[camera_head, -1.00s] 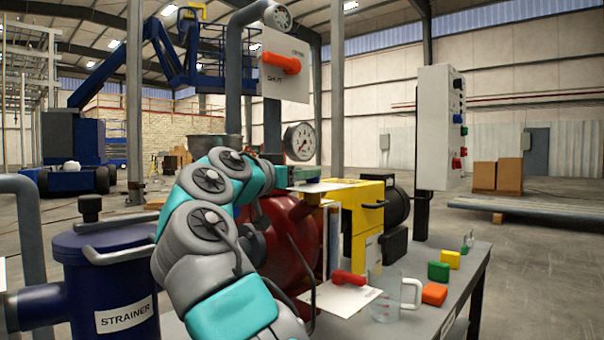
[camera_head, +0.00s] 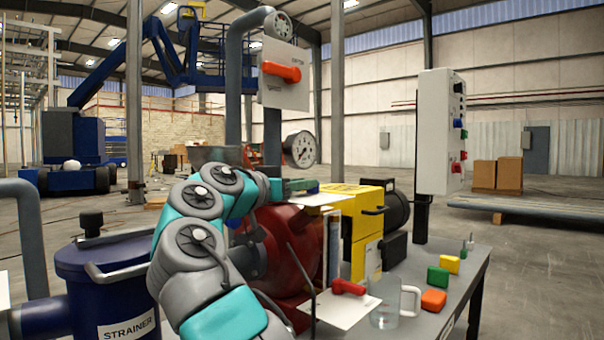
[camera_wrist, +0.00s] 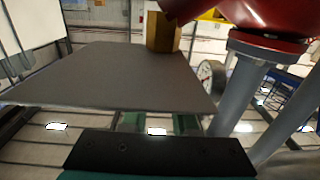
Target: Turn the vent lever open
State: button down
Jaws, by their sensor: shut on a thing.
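My gripper (camera_head: 303,185) reaches over a flat white plate (camera_head: 318,199) between the red vessel and the yellow block. In the wrist view the plate's grey underside (camera_wrist: 120,75) fills the middle and hides the tips of my gripper's fingers (camera_wrist: 158,122). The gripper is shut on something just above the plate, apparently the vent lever. That handle is almost wholly hidden, so its angle cannot be told. An orange lever (camera_head: 281,71) on an upright white plate (camera_head: 285,92) and a red lever (camera_head: 348,287) on a low white plate (camera_head: 335,308) stand apart from my gripper.
The red vessel (camera_head: 288,250), pressure gauge (camera_head: 300,150) and grey pipes (camera_head: 233,100) are close to my arm. A clear jug (camera_head: 384,308) and coloured blocks (camera_head: 437,276) stand on the table. A blue strainer (camera_head: 105,290) is at left; a control box (camera_head: 435,130) is at right.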

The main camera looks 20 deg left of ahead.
jog(key=shift+a+m+h+p, duration=0.1)
jog(key=shift+m+h+p, duration=0.25)
jog(key=shift+p, duration=0.35)
jog(key=c, duration=0.7)
grip_release()
jog(key=v, duration=0.7)
jog(key=shift+s+a+r, duration=0.1)
jog(key=shift+s+a, duration=0.2)
